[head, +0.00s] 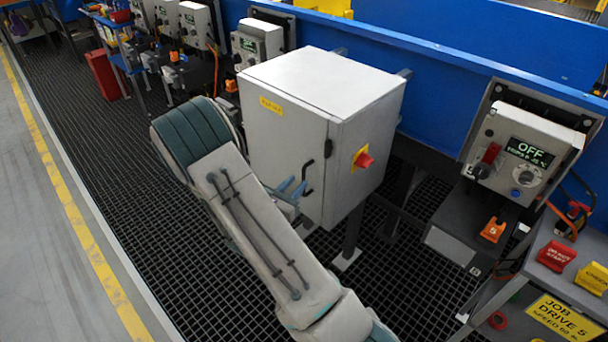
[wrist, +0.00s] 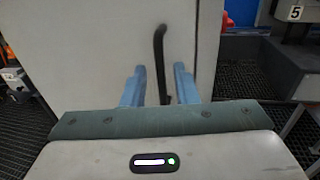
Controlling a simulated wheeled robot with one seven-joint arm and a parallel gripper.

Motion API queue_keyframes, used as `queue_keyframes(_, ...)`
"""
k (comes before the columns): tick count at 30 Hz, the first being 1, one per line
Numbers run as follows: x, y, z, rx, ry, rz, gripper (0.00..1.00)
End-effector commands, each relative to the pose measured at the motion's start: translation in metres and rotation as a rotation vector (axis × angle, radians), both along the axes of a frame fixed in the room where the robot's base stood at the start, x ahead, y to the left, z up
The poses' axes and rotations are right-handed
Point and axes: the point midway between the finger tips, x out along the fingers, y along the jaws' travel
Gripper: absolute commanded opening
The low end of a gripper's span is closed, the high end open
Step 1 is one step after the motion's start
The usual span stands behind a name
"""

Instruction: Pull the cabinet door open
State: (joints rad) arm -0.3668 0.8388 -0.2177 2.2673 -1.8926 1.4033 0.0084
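The light grey cabinet (head: 345,92) stands in the middle of the head view, with its door (head: 285,130) shut and a black handle (head: 307,178) near the door's right edge. A red rotary switch on a yellow plate (head: 362,159) is on the cabinet's right side. In the wrist view the black handle (wrist: 160,62) stands upright between the two blue fingers of my gripper (wrist: 160,86). The fingers are apart, with a gap on each side of the handle. In the head view my gripper (head: 291,188) is close to the handle, partly hidden by my arm.
A blue conveyor beam (head: 440,75) runs behind the cabinet. Dark grating (head: 110,180) lies open to the left, bordered by a yellow floor line.

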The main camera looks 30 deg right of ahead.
Motion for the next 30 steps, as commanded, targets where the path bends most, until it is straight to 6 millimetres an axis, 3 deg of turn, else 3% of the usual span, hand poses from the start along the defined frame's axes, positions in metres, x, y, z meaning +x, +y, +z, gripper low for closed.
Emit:
queue_keyframes(3, 0.011, -0.020, 0.000, -0.001, -0.001, -0.004, 0.27)
queue_keyframes(9, 0.023, -0.038, 0.000, 0.001, -0.001, -0.001, 0.27)
queue_keyframes(20, 0.026, -0.043, 0.000, 0.000, 0.000, 0.000, 0.27)
queue_keyframes(24, 0.026, -0.043, 0.000, 0.000, 0.000, 0.000, 0.00)
queue_keyframes(30, 0.026, -0.043, 0.000, 0.000, 0.000, -0.003, 0.00)
